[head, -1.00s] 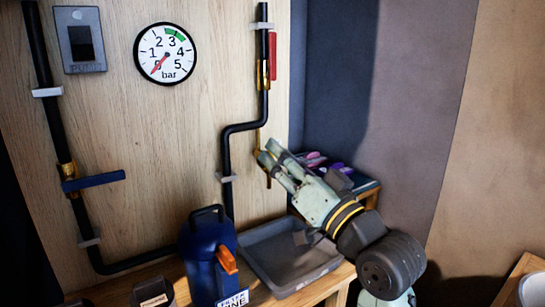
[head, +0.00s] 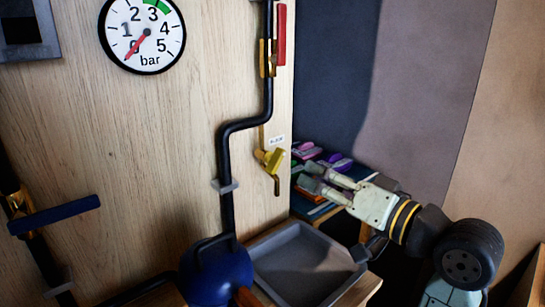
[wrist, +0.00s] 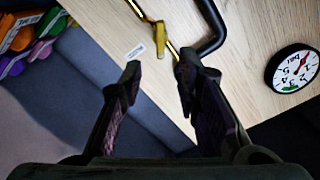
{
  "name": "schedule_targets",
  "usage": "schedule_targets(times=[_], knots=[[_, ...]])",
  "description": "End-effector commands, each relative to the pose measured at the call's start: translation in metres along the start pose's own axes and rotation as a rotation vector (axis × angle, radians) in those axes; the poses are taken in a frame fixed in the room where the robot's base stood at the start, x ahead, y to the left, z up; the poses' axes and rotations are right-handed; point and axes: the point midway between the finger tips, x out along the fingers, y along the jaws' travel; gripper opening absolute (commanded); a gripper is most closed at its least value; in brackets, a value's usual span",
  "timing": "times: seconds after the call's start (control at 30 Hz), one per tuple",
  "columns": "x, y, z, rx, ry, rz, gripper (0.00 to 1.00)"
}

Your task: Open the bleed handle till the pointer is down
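The yellow bleed handle (head: 271,160) is on a thin brass pipe on the wooden board, beside the black pipe and below a white tag; it lies tilted across the pipe. It also shows in the wrist view (wrist: 161,40). The round gauge (head: 142,33) has its red pointer at lower left, by the 0; it also shows in the wrist view (wrist: 293,70). My gripper (head: 318,182) is open and empty, to the right of the handle and apart from it. Its spread fingers (wrist: 160,75) show in the wrist view with the handle ahead, beyond the tips.
A red lever (head: 281,35) stands upright above, on the black pipe. A blue lever (head: 54,215) is at the left. A grey tray (head: 300,265) and a dark blue container (head: 215,275) stand below. Colourful items (head: 325,158) lie on a shelf behind my gripper.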

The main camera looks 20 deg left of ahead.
Motion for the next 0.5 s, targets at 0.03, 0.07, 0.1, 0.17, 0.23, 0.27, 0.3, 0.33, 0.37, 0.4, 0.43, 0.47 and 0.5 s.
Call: schedule_targets(times=[0.03,0.07,0.1,0.17,0.23,0.27,0.3,0.33,0.37,0.4,0.43,0.47,0.5], knots=[[0.005,-0.001,0.000,0.001,-0.002,-0.001,0.30],[0.009,-0.001,0.000,0.001,-0.003,-0.003,0.30],[0.015,-0.002,0.000,0.001,-0.004,-0.004,0.30],[0.026,-0.002,0.000,0.000,-0.004,-0.004,0.30],[0.040,-0.003,-0.001,0.001,-0.005,-0.005,0.30],[0.046,-0.002,-0.001,0.002,-0.004,-0.003,0.30],[0.054,-0.002,0.000,0.002,-0.005,-0.003,0.30],[0.060,-0.002,-0.001,0.002,-0.004,-0.003,0.30],[0.065,-0.002,-0.001,0.002,-0.004,-0.004,0.30],[0.072,-0.002,-0.001,0.001,-0.004,-0.002,0.30],[0.077,-0.002,0.000,0.001,-0.004,-0.003,0.30],[0.081,-0.002,0.000,0.001,-0.003,-0.003,0.30],[0.087,-0.002,-0.001,0.001,-0.003,-0.002,0.30]])
